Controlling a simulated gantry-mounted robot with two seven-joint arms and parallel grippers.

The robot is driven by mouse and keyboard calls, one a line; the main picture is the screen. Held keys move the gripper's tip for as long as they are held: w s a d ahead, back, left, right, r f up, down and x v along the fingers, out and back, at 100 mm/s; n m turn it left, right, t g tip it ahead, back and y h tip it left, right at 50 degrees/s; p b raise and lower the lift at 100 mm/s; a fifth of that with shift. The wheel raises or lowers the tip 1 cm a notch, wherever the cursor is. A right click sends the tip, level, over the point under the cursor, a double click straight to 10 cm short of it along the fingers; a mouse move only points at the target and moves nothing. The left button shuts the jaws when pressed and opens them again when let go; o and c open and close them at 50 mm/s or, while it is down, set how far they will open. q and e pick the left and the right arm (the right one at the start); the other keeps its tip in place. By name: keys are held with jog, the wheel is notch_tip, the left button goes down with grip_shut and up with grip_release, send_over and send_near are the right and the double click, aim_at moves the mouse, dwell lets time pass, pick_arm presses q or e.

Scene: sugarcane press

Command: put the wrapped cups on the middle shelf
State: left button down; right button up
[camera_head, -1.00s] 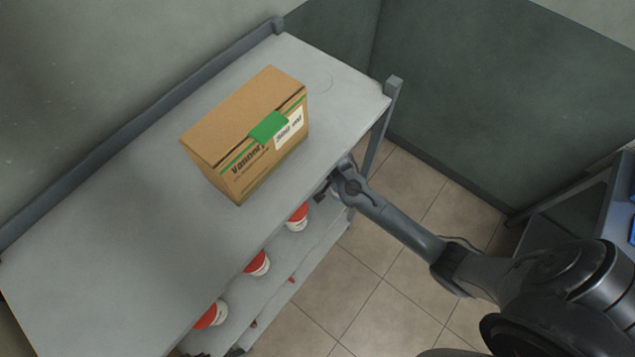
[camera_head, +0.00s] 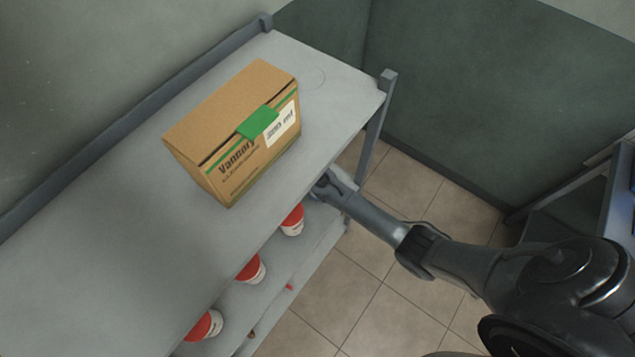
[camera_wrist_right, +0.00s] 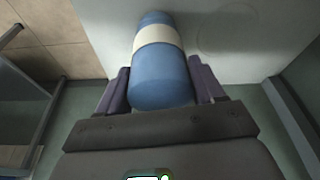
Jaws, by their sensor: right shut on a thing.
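The wrapped cups (camera_wrist_right: 160,62) are a blue roll with a white band, seen in the right wrist view between the fingers of my right gripper (camera_wrist_right: 163,84), which is shut on them. Behind the roll is a pale grey surface; I cannot tell whether the roll touches it. In the head view my right gripper (camera_head: 326,184) is at the front edge of the top shelf, near its right end, and its tips and the roll are largely hidden. The middle shelf (camera_head: 270,255) shows below the top shelf. My left gripper is not in view.
A cardboard box (camera_head: 235,130) stands on the top shelf (camera_head: 110,200). Red-and-white tubs (camera_head: 292,220) stand in a row along the middle shelf's front. A rack post (camera_head: 376,125) rises at the right end. Another dark rack (camera_head: 570,205) stands at the far right.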

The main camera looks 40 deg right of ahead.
jog(key=shift+f, duration=0.1)
jog(key=o, duration=1.1)
jog(key=shift+o, duration=0.2)
jog(key=p+v, duration=0.3)
jog(key=v, duration=0.9)
jog(key=shift+w+d, duration=0.1)
jog(key=shift+d, duration=0.05)
jog(key=s+a+r+n+t+y, duration=0.1)
jog(key=s+a+n, duration=0.25)
jog(key=s, duration=0.25)
jog(key=s+a+n+y, duration=0.1)
jog(key=s+a+n, duration=0.1)
jog(key=s+n, duration=0.3)
jog(key=s+a+r+n+t+y, duration=0.1)
jog(key=s+a+r+n, duration=0.1)
jog(key=s+r+n, duration=0.5)
jog(key=s+r, duration=0.1)
jog(key=s, duration=0.4)
jog(key=shift+s+r, duration=0.3)
jog(key=shift+s, duration=0.05)
jog(key=shift+s, duration=0.1)
